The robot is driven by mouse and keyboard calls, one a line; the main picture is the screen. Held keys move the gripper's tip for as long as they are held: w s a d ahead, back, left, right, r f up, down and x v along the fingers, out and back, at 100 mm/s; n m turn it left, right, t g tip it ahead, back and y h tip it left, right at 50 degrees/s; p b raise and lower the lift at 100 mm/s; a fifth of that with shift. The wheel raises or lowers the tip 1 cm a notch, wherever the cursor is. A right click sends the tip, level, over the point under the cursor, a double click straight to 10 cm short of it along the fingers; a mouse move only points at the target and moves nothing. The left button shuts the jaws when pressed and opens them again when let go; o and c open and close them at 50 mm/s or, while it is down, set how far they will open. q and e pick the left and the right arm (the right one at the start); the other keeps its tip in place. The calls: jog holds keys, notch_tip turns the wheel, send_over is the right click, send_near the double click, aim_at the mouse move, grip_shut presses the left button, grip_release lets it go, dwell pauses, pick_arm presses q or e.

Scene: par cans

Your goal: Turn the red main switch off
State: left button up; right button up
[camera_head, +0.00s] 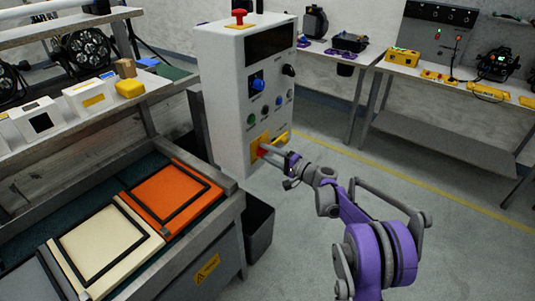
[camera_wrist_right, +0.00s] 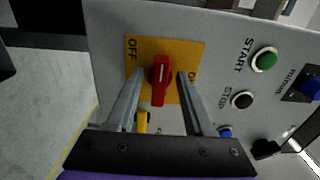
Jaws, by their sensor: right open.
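The red main switch (camera_wrist_right: 160,82) sits on a yellow plate (camera_wrist_right: 190,50) on the grey control cabinet. In the right wrist view its handle stands nearly upright, with OFF to its left and a partly hidden ON to its right. I cannot tell which setting it is on. My right gripper (camera_wrist_right: 159,76) is open, with one finger on each side of the handle; small gaps seem to show. In the head view the right gripper (camera_head: 274,155) reaches the switch (camera_head: 262,150) low on the cabinet (camera_head: 225,100) and hides part of it. My left gripper is not in view.
A green START button (camera_wrist_right: 264,60) and a black STOP button (camera_wrist_right: 242,100) are right of the switch in the wrist view. A red button (camera_head: 239,15) tops the cabinet. A workbench with an orange panel (camera_head: 172,185) stands at left. Floor at right is clear.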

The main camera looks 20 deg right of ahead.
jog(key=v, duration=1)
jog(key=shift+s+d, duration=0.3)
jog(key=shift+a, duration=0.1)
jog(key=s+a+r+n+g+h+p, duration=0.35)
jog(key=s+a+g, duration=0.25)
jog(key=s+a, duration=0.7)
jog(key=s+d+n+g+h+p, duration=0.1)
jog(key=s+d+n+h+p, duration=0.1)
jog(key=s, duration=1)
jog(key=s+d+n+g+h+p, duration=0.1)
jog(key=s+n+h+p, duration=0.3)
jog(key=s, duration=0.8)
jog(key=shift+d+f+n+g+h, duration=0.25)
jog(key=shift+d+n+g+h, duration=0.15)
jog(key=shift+d+h, duration=0.25)
jog(key=shift+s+a, duration=0.1)
